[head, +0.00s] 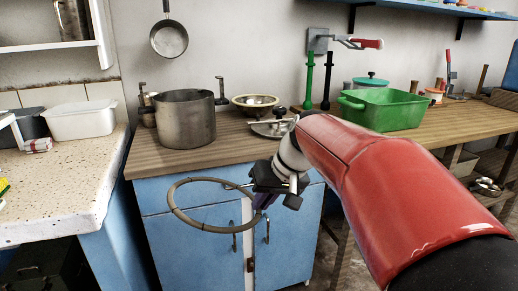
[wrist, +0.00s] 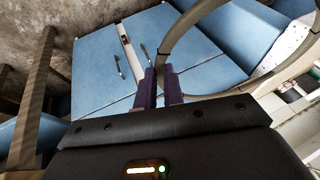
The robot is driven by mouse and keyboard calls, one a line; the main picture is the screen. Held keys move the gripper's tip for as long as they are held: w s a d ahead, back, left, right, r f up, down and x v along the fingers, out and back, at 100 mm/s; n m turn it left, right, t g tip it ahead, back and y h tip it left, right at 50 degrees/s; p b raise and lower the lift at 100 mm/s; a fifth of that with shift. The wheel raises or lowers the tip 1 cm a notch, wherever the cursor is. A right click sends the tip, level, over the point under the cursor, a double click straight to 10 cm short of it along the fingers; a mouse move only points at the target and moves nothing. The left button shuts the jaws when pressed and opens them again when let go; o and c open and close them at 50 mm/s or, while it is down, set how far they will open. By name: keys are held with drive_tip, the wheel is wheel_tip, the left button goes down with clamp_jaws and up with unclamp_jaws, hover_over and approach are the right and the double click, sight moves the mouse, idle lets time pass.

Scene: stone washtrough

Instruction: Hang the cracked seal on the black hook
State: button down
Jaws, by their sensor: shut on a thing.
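The seal (head: 207,232) is a large thin grey-brown ring in the head view; I cannot make out a crack. My gripper (head: 260,198) is shut on its right side, and the ring hangs out to the left in the air before the blue cabinet. In the wrist view the purple fingers (wrist: 160,88) are together and the ring (wrist: 174,38) curves away to the right. The black hook (head: 326,80) looks like a slim black upright on the wooden counter, behind and above my gripper. A similar green upright (head: 309,80) stands just left of it.
A metal pot (head: 185,120), a bowl (head: 255,101) and a flat lid (head: 270,128) stand on the wooden counter. A green tub (head: 383,109) is right of the uprights. A pan (head: 169,40) and a red-handled tap (head: 357,43) are on the wall.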

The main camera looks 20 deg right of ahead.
drive_tip(key=w+d+f+y, duration=0.1)
drive_tip(key=f, duration=1.7)
drive_tip(key=w+d+f+m, duration=0.1)
drive_tip(key=w+d+f, duration=0.1)
drive_tip(key=f, duration=1.6)
drive_tip(key=shift+d+y, duration=0.3)
drive_tip(key=shift+y, duration=0.1)
